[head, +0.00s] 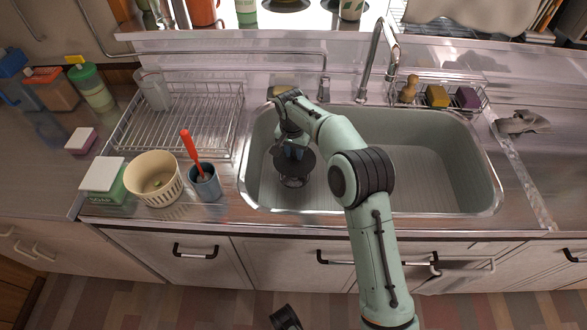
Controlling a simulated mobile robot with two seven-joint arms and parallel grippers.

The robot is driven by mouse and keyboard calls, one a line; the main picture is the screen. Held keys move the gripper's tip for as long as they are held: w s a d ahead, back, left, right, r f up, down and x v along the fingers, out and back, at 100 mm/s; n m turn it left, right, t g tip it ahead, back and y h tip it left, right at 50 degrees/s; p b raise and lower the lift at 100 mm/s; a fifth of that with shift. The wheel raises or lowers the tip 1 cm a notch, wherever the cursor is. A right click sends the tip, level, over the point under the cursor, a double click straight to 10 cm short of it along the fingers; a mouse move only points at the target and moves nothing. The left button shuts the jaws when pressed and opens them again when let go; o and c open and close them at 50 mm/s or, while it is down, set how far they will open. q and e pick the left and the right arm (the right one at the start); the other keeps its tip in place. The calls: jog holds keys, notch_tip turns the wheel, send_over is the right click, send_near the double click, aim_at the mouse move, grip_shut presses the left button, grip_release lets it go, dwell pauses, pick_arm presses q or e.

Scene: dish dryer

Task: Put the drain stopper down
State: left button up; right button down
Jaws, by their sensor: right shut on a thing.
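My right gripper (292,151) reaches down into the left part of the sink (440,160). It is shut on the drain stopper (306,163), a dark round disc. The stopper shows just above the drain (292,183) in the picture and overlaps its far side. I cannot tell how large the gap between them is. The gripper and wrist cover part of the stopper, and the fingertips are hard to make out.
A wire dish rack (190,118) stands left of the sink. A cream strainer pot (154,180) and a blue cup (205,186) with a red-handled tool stand near the front edge. The faucet (371,60) rises behind the sink. The sink's right part is empty.

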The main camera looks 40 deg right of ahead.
aim_at(294, 162)
pick_arm(q)
jog(key=shift+w+a+f+t+b, duration=0.2)
jog(key=shift+w+a+f+b, duration=0.1)
jog(key=shift+w+f, duration=0.25)
jog(key=shift+w+a+f+t+b, duration=0.2)
jog(key=shift+w+f+b, duration=0.15)
jog(key=shift+w, duration=0.25)
pick_arm(e)
notch_tip(294, 162, down, 8)
jog(key=shift+r, duration=0.1)
jog(key=shift+f, duration=0.45)
jog(key=c, duration=0.9)
grip_release()
pick_arm(q)
jog(key=shift+w+a+f, duration=0.15)
jog(key=shift+w+f, duration=0.05)
jog(key=shift+w, duration=0.05)
pick_arm(e)
jog(key=shift+r, duration=0.1)
